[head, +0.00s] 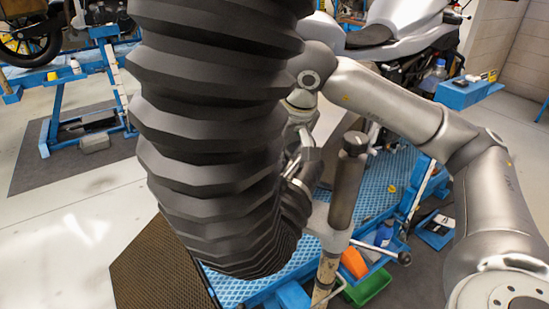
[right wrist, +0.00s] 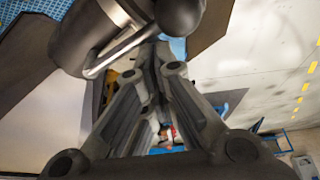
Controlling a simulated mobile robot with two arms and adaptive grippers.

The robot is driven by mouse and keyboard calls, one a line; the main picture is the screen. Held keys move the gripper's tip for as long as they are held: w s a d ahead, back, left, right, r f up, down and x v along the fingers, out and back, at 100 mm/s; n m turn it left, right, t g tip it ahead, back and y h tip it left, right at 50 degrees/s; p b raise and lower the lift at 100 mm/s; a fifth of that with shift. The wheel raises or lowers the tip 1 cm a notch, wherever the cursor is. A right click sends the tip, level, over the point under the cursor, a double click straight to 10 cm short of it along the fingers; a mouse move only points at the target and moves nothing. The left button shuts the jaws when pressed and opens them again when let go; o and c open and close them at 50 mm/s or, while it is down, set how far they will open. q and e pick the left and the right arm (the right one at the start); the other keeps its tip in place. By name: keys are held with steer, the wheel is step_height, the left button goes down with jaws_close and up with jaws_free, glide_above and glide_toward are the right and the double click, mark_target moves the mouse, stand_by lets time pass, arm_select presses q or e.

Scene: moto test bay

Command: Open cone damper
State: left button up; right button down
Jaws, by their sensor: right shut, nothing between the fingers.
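In the right wrist view a grey metal cylinder, seemingly the damper body (right wrist: 88,35), fills the upper left. A bright bent lever (right wrist: 122,52) runs across it to a dark round knob (right wrist: 180,14). My right gripper (right wrist: 157,65) is shut and empty, its tips just below the lever and knob; I cannot tell whether they touch. In the head view a large black corrugated hose (head: 210,110) hangs in front and curves right at its bottom. My right arm comes in from the right and ends beside the hose, which partly hides that area. My left gripper is not in view.
A motorcycle (head: 400,40) stands behind on a blue lift (head: 375,185). A dark post (head: 347,185) and a knobbed lever (head: 400,257) are right of the hose. An orange bin (head: 353,262) and green bin (head: 368,287) sit below. Open floor (head: 75,220) lies left.

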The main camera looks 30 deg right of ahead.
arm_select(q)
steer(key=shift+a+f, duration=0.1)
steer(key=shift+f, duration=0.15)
arm_select(e)
steer(key=shift+s+d, duration=0.1)
steer(key=shift+s, duration=0.2)
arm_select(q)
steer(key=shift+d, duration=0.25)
